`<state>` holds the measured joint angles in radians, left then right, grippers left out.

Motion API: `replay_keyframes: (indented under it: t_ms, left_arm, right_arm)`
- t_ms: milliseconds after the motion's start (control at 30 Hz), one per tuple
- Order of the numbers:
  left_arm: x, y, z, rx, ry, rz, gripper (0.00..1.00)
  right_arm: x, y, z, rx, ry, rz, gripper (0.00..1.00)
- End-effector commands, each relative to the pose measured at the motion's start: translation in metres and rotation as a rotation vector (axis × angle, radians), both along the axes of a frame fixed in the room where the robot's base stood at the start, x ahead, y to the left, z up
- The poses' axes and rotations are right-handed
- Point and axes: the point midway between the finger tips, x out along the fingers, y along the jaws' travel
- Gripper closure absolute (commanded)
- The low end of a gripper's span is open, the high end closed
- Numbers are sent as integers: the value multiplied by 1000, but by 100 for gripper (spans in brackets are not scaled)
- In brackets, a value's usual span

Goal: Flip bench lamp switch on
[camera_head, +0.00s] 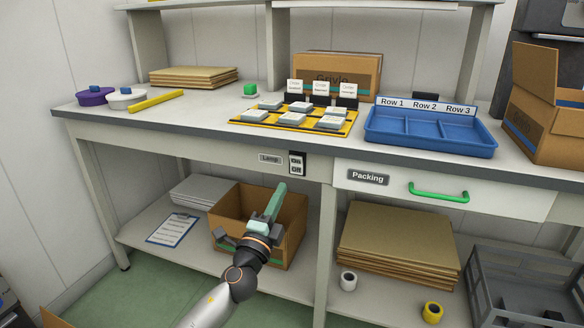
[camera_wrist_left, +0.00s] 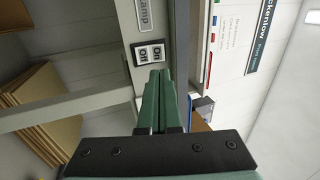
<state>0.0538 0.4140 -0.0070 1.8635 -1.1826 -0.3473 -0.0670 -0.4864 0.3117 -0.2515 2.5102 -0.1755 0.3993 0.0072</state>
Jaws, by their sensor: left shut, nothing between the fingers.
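The lamp switch (camera_head: 297,164), a small plate marked On and Off, is on the front rail of the bench, right of the Lamp label (camera_head: 269,158). I cannot tell which way the switch is set. My left gripper (camera_head: 281,187) is shut and empty, with its green fingers pointing up, below and a little left of the switch in the head view. In the left wrist view the switch (camera_wrist_left: 150,54) lies just beyond the fingertips (camera_wrist_left: 160,73). They look apart from it, but the exact gap is unclear. My right gripper is not in view.
The Packing drawer (camera_head: 440,188) with a green handle is right of the switch. An open cardboard box (camera_head: 292,217) stands on the lower shelf behind my left arm. A blue tray (camera_head: 430,149) and a yellow mat (camera_head: 251,121) with several small boxes are on the bench top.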

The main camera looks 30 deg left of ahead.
Motion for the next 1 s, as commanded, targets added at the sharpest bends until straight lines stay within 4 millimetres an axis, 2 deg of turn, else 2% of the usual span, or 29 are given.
replay_keyframes:
  t_ms: [300,500,700,1000]
  left_arm:
    - [51,12,17,-1,-1,0,100]
    - [72,17,23,-1,0,-1,100]
    - [80,19,26,-1,1,-1,100]
    - [80,19,26,-1,1,-1,100]
  right_arm:
    - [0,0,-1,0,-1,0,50]
    - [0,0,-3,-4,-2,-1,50]
    - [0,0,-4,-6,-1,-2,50]
    - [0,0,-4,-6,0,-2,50]
